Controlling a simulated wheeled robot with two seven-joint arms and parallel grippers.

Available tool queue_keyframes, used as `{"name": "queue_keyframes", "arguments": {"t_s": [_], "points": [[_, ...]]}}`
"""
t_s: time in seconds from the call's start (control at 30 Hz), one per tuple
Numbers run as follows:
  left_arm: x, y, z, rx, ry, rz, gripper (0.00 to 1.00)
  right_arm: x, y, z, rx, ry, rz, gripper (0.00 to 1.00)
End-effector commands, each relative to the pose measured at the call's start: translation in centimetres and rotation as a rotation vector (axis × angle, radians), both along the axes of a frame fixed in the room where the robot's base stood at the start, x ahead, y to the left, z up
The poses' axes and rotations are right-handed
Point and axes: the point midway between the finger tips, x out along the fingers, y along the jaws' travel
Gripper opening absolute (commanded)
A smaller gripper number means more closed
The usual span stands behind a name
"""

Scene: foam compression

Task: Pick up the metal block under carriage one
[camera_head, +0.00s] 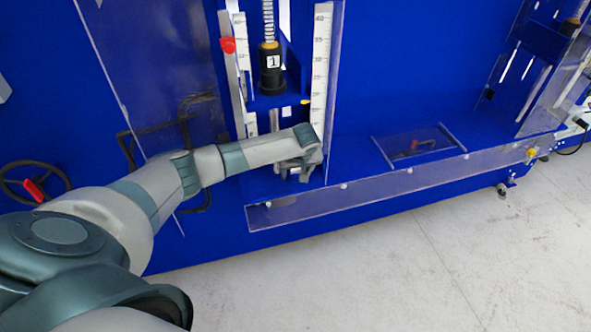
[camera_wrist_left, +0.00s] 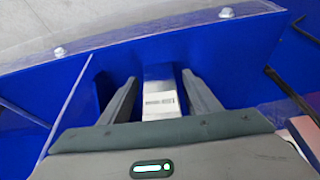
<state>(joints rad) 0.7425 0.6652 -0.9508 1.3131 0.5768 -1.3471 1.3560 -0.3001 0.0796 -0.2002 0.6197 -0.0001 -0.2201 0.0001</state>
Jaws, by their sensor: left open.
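Carriage one (camera_head: 270,68) is the black cylinder with a white "1" label under a spring, between two white scales. My left gripper (camera_head: 297,172) is low in the bay beneath it. In the left wrist view my left gripper (camera_wrist_left: 160,80) is open, one finger on each side of the metal block (camera_wrist_left: 160,100). The block is silvery with a pale printed label and stands between the fingers. Narrow gaps seem to show on both sides. In the head view I cannot make out the block clearly behind the gripper. My right gripper is not in view.
A clear plastic lip (camera_head: 380,182) runs along the bench's front edge. A handwheel (camera_head: 35,183) with a red handle is at the left. The blue shelf to the right of the bay is mostly free.

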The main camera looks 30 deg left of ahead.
Motion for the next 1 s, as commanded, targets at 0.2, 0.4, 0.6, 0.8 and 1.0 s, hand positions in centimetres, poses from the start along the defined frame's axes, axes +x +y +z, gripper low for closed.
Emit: {"name": "queue_keyframes", "arguments": {"t_s": [0.2,0.4,0.6,0.8,1.0], "points": [[0.0,0.01,0.04,0.0,0.0,0.0,0.57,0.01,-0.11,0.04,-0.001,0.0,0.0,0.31],[0.0,0.0,0.03,0.0,0.0,0.0,0.4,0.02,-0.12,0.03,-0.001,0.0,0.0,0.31],[0.0,0.0,0.03,0.0,0.0,0.0,0.0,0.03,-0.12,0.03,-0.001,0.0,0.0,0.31],[0.09,0.02,0.16,0.001,-0.002,0.001,0.0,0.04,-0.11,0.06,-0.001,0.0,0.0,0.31],[0.15,0.34,0.43,0.001,-0.002,0.001,0.0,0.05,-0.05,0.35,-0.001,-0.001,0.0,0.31]]}}
